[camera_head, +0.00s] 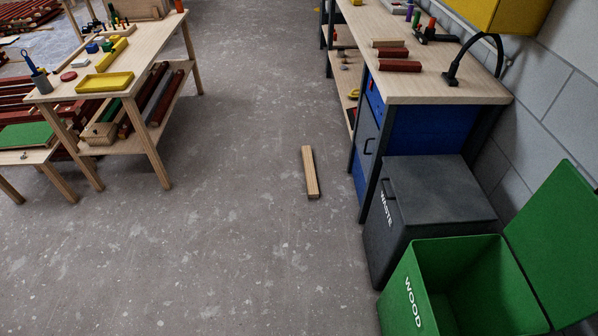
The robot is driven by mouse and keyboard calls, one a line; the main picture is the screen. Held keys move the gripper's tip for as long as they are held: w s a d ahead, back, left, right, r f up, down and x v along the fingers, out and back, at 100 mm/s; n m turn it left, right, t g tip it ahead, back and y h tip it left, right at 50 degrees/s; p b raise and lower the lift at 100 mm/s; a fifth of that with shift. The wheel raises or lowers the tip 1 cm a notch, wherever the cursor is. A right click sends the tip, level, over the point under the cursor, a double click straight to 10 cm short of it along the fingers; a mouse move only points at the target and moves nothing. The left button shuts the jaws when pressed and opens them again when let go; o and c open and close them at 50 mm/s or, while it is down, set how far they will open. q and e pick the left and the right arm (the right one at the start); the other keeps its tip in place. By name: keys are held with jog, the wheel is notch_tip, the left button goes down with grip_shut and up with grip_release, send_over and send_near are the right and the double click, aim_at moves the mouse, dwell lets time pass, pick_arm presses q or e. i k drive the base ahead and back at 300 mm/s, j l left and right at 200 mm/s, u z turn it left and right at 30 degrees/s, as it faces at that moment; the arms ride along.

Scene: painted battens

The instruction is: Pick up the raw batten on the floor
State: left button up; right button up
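The raw batten (310,172) is a pale, unpainted length of wood. It lies flat and alone on the grey concrete floor, near the middle of the head view, left of the blue workbench cabinet. Its long side runs away from me, tilted slightly to the left at the far end. Nothing covers it. Neither of my grippers shows in the head view.
A workbench (440,86) with red battens stands at the right. Below it are a closed dark waste bin (440,190) and an open green wood bin (408,290). A wooden table (150,45) with a yellow tray (104,83) stands at left. The floor between is clear.

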aim_at(312, 187)
jog(key=i+j+z, duration=0.15)
jog(key=i, duration=0.4)
jog(key=i+j+z, duration=0.2)
jog(key=i+j, duration=0.25)
jog(key=i+j+z, duration=0.15)
jog(key=i+j, duration=0.25)
jog(key=i, duration=0.25)
